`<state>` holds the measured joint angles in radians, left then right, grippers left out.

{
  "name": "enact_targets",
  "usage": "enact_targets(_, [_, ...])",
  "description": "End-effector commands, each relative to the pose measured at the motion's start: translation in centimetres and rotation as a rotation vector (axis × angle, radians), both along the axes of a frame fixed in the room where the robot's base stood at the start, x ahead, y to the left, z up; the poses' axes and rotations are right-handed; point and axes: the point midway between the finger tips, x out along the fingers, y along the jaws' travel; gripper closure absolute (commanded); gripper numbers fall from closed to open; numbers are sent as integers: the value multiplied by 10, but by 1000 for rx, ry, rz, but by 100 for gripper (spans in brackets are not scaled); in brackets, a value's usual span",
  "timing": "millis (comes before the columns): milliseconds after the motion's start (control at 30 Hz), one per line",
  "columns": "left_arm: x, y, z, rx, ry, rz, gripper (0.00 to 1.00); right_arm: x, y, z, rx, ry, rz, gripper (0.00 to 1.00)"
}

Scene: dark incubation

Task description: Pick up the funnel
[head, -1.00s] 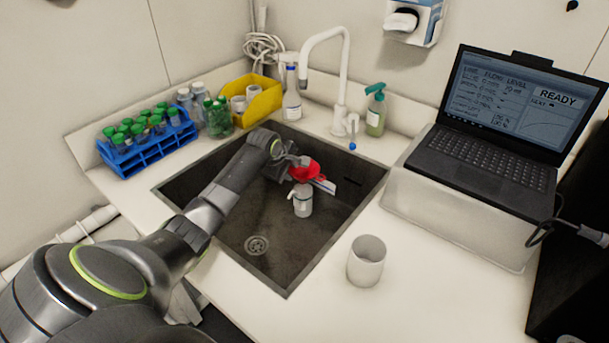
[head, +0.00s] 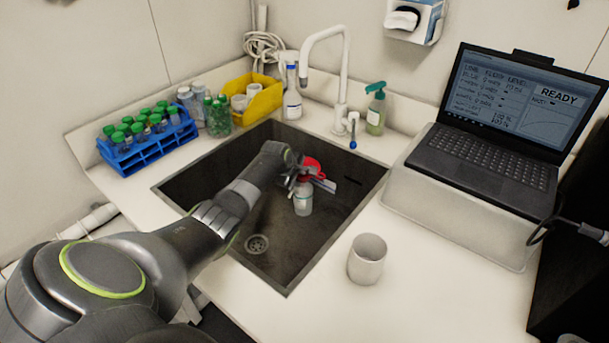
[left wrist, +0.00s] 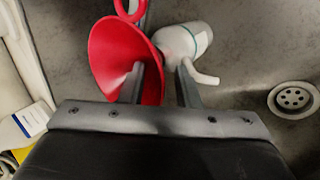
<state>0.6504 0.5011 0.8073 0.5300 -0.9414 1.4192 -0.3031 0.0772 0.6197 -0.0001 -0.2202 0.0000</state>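The red funnel (head: 314,166) lies tilted in the sink, behind and beside a white bottle (head: 303,204). My left gripper (head: 297,182) is down in the sink at the funnel and partly covers it. In the left wrist view the funnel (left wrist: 108,52) shows its wide mouth, with a red ring at the top. My left gripper (left wrist: 160,78) is open there. One finger overlaps the funnel's mouth; the other is by the bottle (left wrist: 185,42) and its spout. I cannot tell whether either finger touches. My right gripper is not in view.
The sink (head: 225,172) has walls around the gripper and a drain (head: 256,244). A faucet (head: 342,75) stands behind it. A white cup (head: 367,262) is on the counter at right. A blue tube rack (head: 150,148) and yellow bin (head: 262,98) stand behind left.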

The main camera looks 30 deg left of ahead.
Motion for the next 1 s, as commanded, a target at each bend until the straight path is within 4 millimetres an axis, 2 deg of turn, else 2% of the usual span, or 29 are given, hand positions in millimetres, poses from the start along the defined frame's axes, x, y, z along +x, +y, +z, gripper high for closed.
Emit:
enact_targets(400, [4, 0, -7, 1, 0, -1, 70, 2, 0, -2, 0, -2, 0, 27])
enact_targets(633, [4, 0, -7, 1, 0, -1, 99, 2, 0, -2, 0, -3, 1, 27])
enact_targets(1000, [4, 0, -6, 1, 0, -1, 100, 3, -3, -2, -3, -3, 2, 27])
